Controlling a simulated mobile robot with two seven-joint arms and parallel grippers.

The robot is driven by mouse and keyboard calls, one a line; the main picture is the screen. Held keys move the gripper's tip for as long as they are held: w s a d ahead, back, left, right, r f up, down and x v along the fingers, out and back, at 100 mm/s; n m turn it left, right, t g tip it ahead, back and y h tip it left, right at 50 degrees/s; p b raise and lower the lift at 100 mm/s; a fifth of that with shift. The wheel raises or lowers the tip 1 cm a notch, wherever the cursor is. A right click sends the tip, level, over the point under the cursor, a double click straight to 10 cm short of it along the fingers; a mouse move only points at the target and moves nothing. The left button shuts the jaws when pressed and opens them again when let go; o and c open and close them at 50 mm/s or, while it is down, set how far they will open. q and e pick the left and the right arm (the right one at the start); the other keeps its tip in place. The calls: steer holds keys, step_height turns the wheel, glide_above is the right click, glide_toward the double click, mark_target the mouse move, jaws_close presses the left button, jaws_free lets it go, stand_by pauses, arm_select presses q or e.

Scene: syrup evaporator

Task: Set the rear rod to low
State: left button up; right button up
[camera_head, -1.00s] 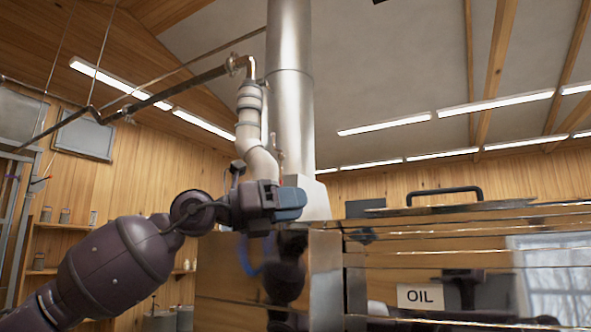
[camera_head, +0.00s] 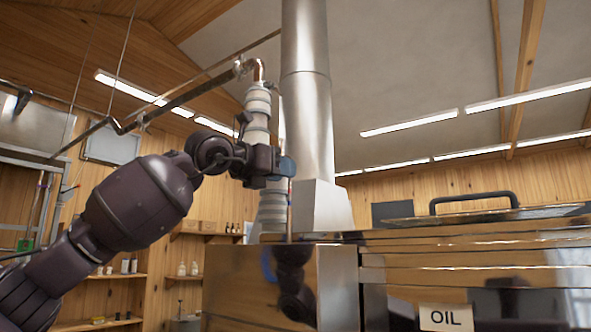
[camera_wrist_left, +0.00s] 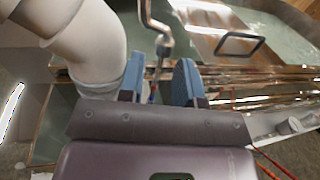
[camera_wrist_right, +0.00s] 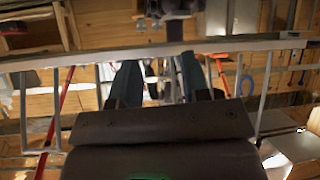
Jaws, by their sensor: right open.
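My left gripper (camera_head: 286,166) is raised above the evaporator's (camera_head: 340,285) top edge, in front of the white pipe (camera_head: 257,110) and left of the steel stack. In the left wrist view its two blue fingers (camera_wrist_left: 158,82) are apart. A thin upright rod (camera_wrist_left: 153,90) with blue and red on it shows in the gap between them; I cannot tell whether it touches either finger. In the head view a thin reddish rod (camera_head: 289,212) stands below the gripper, beside the stack base. No low mark is readable. My right gripper (camera_wrist_right: 159,80) is open and empty, seen only in its wrist view.
The steel stack (camera_head: 307,90) rises right of the left gripper. A flat lid with a black handle (camera_head: 473,198) lies on the evaporator, and an OIL sign (camera_head: 446,317) is on its front. A metal rail (camera_wrist_right: 230,43) crosses beyond the right gripper.

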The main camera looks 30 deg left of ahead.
arm_select(q)
steer(key=shift+p+x, duration=0.45)
steer(key=shift+x, duration=1.7)
arm_select(e)
steer(key=shift+w+a+r, duration=0.1)
steer(key=shift+w+r, duration=0.25)
steer(key=shift+r, duration=0.2)
steer(key=shift+w+a+r, duration=0.1)
steer(key=shift+w+r, duration=0.25)
steer(key=shift+r, duration=0.2)
arm_select(q)
jaws_close()
arm_select(e)
steer(key=shift+s+d+f, duration=0.15)
steer(key=shift+s+f, duration=0.3)
steer(key=shift+s, duration=0.1)
